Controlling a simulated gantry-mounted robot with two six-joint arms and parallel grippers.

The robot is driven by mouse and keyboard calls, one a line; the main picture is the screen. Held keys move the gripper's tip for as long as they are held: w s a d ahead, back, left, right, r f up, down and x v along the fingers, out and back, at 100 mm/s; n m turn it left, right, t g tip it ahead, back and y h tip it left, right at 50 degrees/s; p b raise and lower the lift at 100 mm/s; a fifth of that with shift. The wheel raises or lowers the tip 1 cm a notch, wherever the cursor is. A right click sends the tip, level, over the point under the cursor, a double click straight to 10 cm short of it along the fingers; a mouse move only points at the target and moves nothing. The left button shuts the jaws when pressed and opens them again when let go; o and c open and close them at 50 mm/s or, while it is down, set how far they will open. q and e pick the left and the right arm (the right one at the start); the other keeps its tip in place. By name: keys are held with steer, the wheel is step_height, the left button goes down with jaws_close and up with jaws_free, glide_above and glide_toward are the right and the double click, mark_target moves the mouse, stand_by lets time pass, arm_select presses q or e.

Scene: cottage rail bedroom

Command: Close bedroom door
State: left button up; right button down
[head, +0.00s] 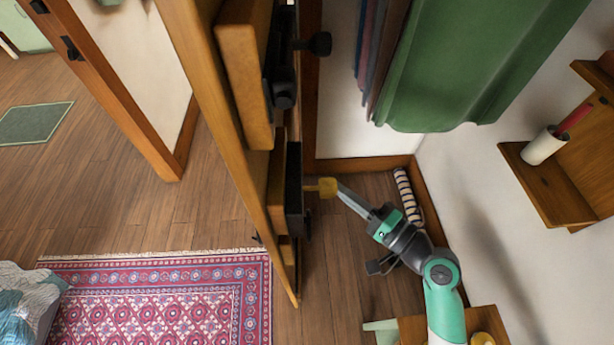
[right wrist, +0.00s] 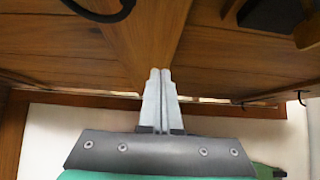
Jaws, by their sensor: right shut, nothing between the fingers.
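The bedroom door (head: 215,110) is wooden and stands open, seen nearly edge-on from above in the head view. Its right-hand side carries thick wooden boards and black metal fittings (head: 283,85). The door's planks (right wrist: 85,55) fill the upper part of the right wrist view. My right gripper (head: 340,187) is shut and empty, on the right side of the door, with its tips pointing left at it. In the right wrist view the closed fingers (right wrist: 160,72) overlap the wood; whether they touch it cannot be told. My left gripper is not in view.
A wooden door post (head: 115,95) with black plates stands left of the door. A patterned pink rug (head: 160,300) lies on the floor below. Green cloth (head: 460,60) hangs at the upper right. A striped roll (head: 408,197) lies by the wall, and a wooden shelf (head: 545,190) is further right.

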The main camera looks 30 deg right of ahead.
steer(key=w+a+p, duration=0.1)
steer(key=w+a, duration=0.4)
steer(key=w, duration=0.1)
steer(key=shift+w, duration=0.2)
steer(key=shift+a, duration=0.1)
